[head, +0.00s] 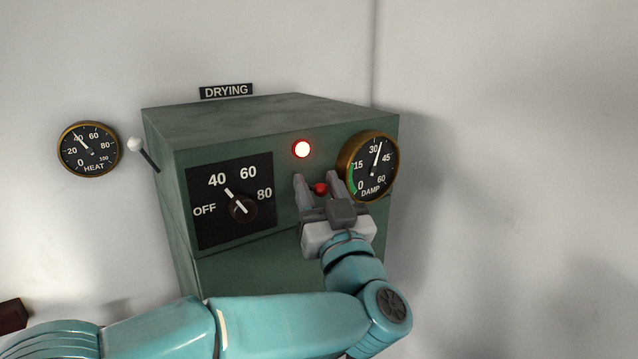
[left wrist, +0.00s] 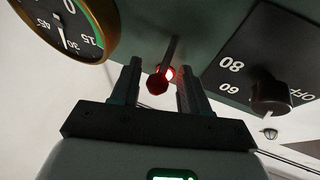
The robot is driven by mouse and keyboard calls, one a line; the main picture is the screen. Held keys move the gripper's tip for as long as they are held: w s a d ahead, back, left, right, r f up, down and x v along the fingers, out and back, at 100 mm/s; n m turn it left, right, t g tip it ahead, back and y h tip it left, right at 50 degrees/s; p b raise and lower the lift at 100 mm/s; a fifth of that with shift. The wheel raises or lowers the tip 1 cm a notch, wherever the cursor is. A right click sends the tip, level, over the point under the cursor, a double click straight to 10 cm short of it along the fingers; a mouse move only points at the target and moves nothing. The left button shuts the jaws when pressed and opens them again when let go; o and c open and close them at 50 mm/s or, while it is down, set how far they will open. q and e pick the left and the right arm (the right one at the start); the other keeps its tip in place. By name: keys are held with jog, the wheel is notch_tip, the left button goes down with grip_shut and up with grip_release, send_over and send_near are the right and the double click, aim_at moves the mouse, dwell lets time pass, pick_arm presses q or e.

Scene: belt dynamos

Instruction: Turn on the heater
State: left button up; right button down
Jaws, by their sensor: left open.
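A green cabinet (head: 240,270) under a DRYING sign stands against the wall. Its front has a rotary knob (head: 241,208) on a black plate marked OFF, 40, 60, 80; its pointer is near 40. A lamp (head: 302,149) glows red above a small red-tipped lever (head: 320,188). My left gripper (head: 315,178) is open, with its fingers on either side of this lever. In the left wrist view, the red tip (left wrist: 157,84) shows between the two fingers, with a gap on each side. The rotary knob (left wrist: 269,95) also shows there. My right gripper is out of view.
A DAMP gauge (head: 370,168) sits close right of my gripper, its needle just past 30. A HEAT gauge (head: 89,149) on the left wall reads about 40. A white-knobbed lever (head: 135,145) sticks out by the cabinet's left side. The right wall is bare.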

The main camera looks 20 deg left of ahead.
pick_arm(q)
jog(key=shift+s+d, duration=0.1)
jog(key=shift+d, duration=0.15)
grip_shut()
jog(key=p, duration=0.1)
jog(key=r+g+p, duration=0.1)
jog(key=p, duration=0.1)
jog(key=shift+w+a+r+n+h, duration=0.1)
jog(key=shift+w+r+n+h, duration=0.1)
jog(key=shift+r+n+h, duration=0.15)
jog(key=shift+a+f+g+p, duration=0.1)
jog(key=shift+f+g+p, duration=0.1)
jog(key=shift+g+p, duration=0.25)
jog(key=shift+f, duration=0.1)
grip_release()
